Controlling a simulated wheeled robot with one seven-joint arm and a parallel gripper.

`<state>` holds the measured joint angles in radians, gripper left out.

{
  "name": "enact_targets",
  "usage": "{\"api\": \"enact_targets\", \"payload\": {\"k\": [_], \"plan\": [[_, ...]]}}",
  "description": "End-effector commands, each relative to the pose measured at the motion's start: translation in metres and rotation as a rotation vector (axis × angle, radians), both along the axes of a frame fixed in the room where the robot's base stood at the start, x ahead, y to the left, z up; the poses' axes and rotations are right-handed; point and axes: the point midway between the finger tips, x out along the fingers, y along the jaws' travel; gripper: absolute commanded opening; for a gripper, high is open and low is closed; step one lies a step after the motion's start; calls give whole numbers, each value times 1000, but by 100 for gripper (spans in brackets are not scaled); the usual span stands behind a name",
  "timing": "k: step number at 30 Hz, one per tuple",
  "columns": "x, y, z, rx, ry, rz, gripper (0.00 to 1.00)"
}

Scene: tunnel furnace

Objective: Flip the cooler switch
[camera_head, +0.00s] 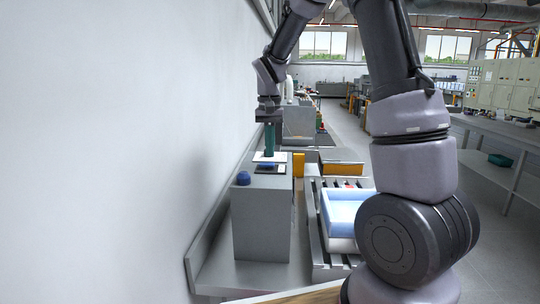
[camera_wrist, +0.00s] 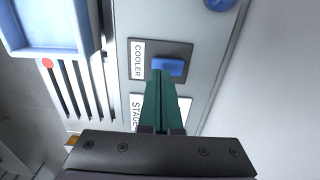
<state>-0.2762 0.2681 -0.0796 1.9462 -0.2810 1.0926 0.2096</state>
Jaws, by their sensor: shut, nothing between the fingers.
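The cooler switch (camera_wrist: 171,67) is a blue rocker on a dark plate, beside a white label reading COOLER (camera_wrist: 137,60) in the wrist view. It sits on top of a grey box (camera_head: 262,225); in the head view part of the blue switch (camera_head: 267,165) shows below the fingers. My gripper (camera_wrist: 161,74) has green fingers, shut and empty, pointing down. In the wrist view the fingertips overlap the near left edge of the blue rocker. I cannot tell whether they touch it. The gripper also shows in the head view (camera_head: 269,154).
A blue round knob (camera_head: 243,178) is on the same box. A second label reading STAGE (camera_wrist: 136,111) is partly hidden by the fingers. A blue-lined tray (camera_head: 342,210) lies on the slatted conveyor to the right. A white wall (camera_head: 100,150) stands close on the left.

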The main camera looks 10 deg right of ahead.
Motion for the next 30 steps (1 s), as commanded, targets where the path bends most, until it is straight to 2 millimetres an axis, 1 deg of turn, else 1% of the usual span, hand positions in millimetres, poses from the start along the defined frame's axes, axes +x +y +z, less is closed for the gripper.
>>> {"api": "enact_targets", "payload": {"k": [1, 3, 6, 17, 22, 30], "plan": [[0, 0, -7, 0, 2, 0, 0], [0, 0, -14, 0, 1, -1, 0], [0, 0, -19, 0, 0, -1, 0], [0, 0, -21, 0, -1, -1, 0], [-2, -5, -32, 0, 1, 0, 0], [-3, -5, -35, -3, 9, 1, 0]]}}
